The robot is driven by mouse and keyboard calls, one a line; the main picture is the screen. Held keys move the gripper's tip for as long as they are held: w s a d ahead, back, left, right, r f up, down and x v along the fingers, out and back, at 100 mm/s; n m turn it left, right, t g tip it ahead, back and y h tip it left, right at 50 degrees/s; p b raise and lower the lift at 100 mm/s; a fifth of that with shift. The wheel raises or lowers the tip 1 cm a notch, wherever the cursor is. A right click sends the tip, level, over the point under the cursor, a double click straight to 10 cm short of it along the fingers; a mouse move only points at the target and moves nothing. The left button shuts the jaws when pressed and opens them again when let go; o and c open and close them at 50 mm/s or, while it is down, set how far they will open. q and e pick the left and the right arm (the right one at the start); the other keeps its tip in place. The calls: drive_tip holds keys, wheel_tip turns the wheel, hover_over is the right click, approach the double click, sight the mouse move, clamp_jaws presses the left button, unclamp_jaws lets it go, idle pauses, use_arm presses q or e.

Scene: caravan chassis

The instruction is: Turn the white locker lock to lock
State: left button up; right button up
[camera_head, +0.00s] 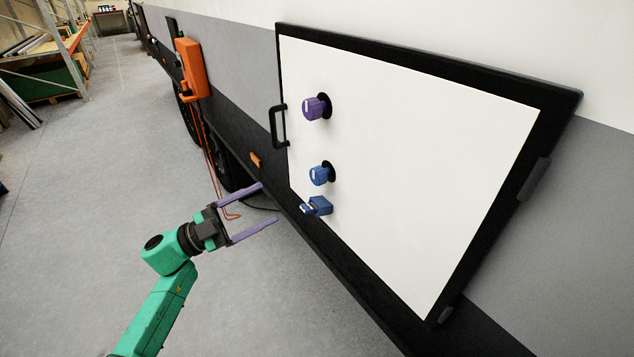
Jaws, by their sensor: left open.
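A white locker door (420,150) with a black frame is on the caravan side and looks closed. A purple knob (315,107) sits high on its left part. A blue knob (320,174) sits below it. A lower blue piece (317,207) sits near the bottom edge of the door. I cannot tell from the picture which of these is the lock. My left gripper (268,204) is open and empty, its two purple fingers apart, left of and below the lower blue piece and not touching the door. My right gripper is not in view.
A black handle (278,126) stands out at the door's left edge. An orange box (192,69) with orange cables hangs on the caravan side farther left. Wheels show beneath. Metal shelving (50,55) stands at the far left. The grey floor (80,190) between is clear.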

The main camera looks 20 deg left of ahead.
sight(314, 178)
use_arm(q)
drive_tip(key=p+x, duration=0.2)
drive_tip(key=x, duration=0.4)
drive_tip(key=p+x, duration=0.2)
drive_tip(key=x, duration=0.4)
drive_tip(key=shift+w+r, duration=0.3)
drive_tip(key=shift+w+d, duration=0.35)
drive_tip(key=shift+d, duration=0.1)
drive_tip(key=shift+f, duration=0.1)
clamp_jaws()
